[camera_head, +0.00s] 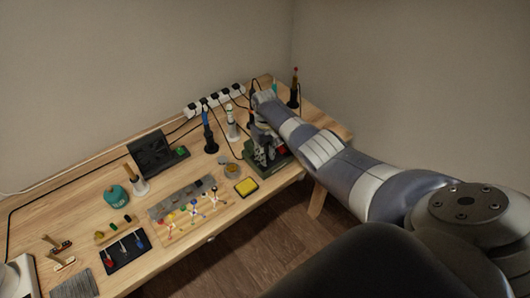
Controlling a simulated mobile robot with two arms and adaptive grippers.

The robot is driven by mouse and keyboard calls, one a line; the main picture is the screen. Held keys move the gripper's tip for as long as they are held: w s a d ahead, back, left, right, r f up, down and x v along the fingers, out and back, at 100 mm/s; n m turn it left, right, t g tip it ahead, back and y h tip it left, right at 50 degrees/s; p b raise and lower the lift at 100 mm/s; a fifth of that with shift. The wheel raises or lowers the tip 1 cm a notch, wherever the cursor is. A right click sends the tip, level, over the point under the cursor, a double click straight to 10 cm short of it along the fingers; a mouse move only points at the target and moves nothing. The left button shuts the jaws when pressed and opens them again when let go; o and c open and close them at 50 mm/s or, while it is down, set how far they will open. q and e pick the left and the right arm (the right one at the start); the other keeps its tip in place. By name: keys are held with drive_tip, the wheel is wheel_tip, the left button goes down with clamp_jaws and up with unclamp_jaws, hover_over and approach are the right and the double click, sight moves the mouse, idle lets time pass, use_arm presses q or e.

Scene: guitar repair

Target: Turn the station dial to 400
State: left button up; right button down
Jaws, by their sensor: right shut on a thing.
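The soldering station (258,165), a small dark green box, stands near the front right edge of the workbench. My right arm reaches in from the right, and my right gripper (262,138) points down over the station. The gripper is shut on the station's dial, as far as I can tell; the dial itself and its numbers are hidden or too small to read. A small red patch shows at the station's right side. My left gripper is not in view.
A yellow sponge (246,186) and a small round tin (232,169) lie left of the station. Soldering irons in stands, including a blue one (208,135), and a white power strip (215,101) stand behind. Tools and small parts cover the left of the workbench (80,208).

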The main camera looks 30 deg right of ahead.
drive_tip(key=m+p, duration=0.1)
drive_tip(key=m, duration=0.5)
drive_tip(key=shift+w+r+m, duration=0.1)
drive_tip(key=shift+r+m, duration=0.05)
drive_tip(key=shift+m, duration=0.15)
drive_tip(key=m, duration=0.6)
drive_tip(key=shift+w+p, duration=0.1)
drive_tip(key=shift+p, duration=0.2)
drive_tip(key=shift+m, duration=0.4)
drive_tip(key=c, duration=1.4)
unclamp_jaws()
drive_tip(key=shift+o, duration=0.4)
wheel_tip(320, 180, up, 12)
